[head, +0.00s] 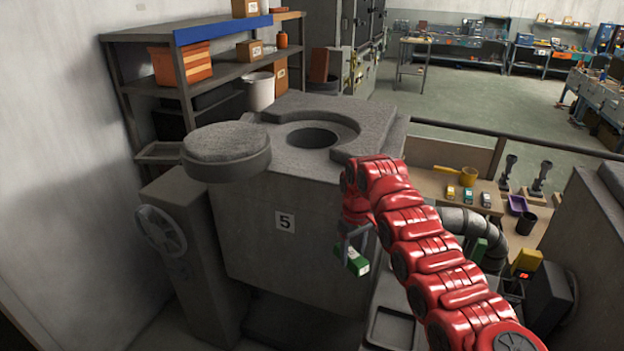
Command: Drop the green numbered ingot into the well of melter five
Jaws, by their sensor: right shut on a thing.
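Melter five (262,225) is a grey block with a "5" label on its front. Its round well (312,137) is uncovered in the top. The round grey lid (226,150) is swung out to the left of the well. My red right arm comes in from the lower right. My right gripper (350,246) is shut on the green ingot (352,262), which has a white label. The ingot hangs tilted in front of the melter's right front side, lower than the top and the well. The label's number is too small to read. My left gripper is not in view.
A handwheel (162,231) on a grey post stands left of the melter. A shelf (190,85) with boxes and a white bucket (259,91) is behind it.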

